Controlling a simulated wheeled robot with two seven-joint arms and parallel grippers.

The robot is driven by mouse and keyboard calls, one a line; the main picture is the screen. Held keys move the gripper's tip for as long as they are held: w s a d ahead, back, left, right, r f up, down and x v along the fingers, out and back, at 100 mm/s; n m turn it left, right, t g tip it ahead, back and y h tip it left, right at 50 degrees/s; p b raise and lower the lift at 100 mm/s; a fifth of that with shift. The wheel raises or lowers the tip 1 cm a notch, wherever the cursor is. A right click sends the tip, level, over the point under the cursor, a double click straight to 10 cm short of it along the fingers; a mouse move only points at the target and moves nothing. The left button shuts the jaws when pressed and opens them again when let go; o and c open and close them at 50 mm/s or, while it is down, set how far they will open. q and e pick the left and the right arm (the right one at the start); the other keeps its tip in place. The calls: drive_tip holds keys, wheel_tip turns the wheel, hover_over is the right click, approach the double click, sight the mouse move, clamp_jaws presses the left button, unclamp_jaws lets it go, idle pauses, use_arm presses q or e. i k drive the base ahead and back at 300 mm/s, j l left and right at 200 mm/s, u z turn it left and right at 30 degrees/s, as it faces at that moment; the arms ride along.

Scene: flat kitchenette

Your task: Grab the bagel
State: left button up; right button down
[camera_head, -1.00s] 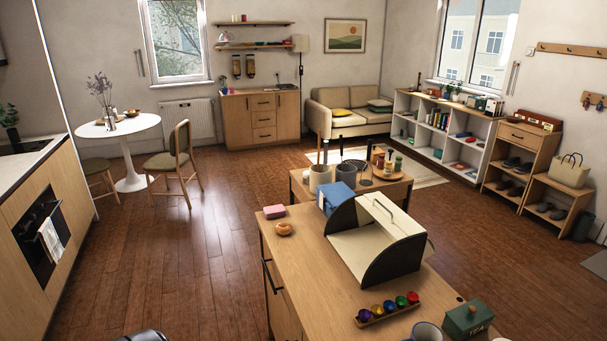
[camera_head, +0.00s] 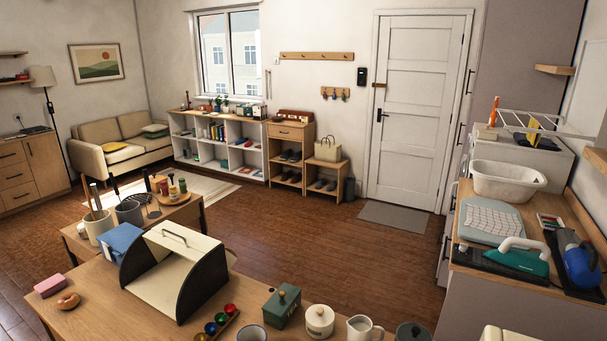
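The bagel (camera_head: 68,301) is a small brown ring lying on the wooden counter top (camera_head: 90,322), near its left end at the lower left of the head view. A pink block-like item (camera_head: 50,286) lies just behind it. An open cream and black bread bin (camera_head: 187,275) stands to its right, apart from it. Neither of my grippers shows in the view.
A blue box (camera_head: 121,242) stands behind the bread bin. Coloured balls in a holder (camera_head: 217,324), a green tea box (camera_head: 282,303), a white lidded pot (camera_head: 319,320) and a white jug (camera_head: 361,328) line the front. Open floor (camera_head: 300,240) lies beyond.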

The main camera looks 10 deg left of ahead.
sight(70, 301)
drive_tip(key=j+u, duration=1.25)
drive_tip(key=z, duration=0.35)
drive_tip(key=i+j+z, duration=0.7)
drive_tip(key=j, duration=0.15)
drive_tip(key=j+z, duration=0.25)
drive_tip(key=i+j, duration=0.05)
drive_tip(key=j, duration=0.05)
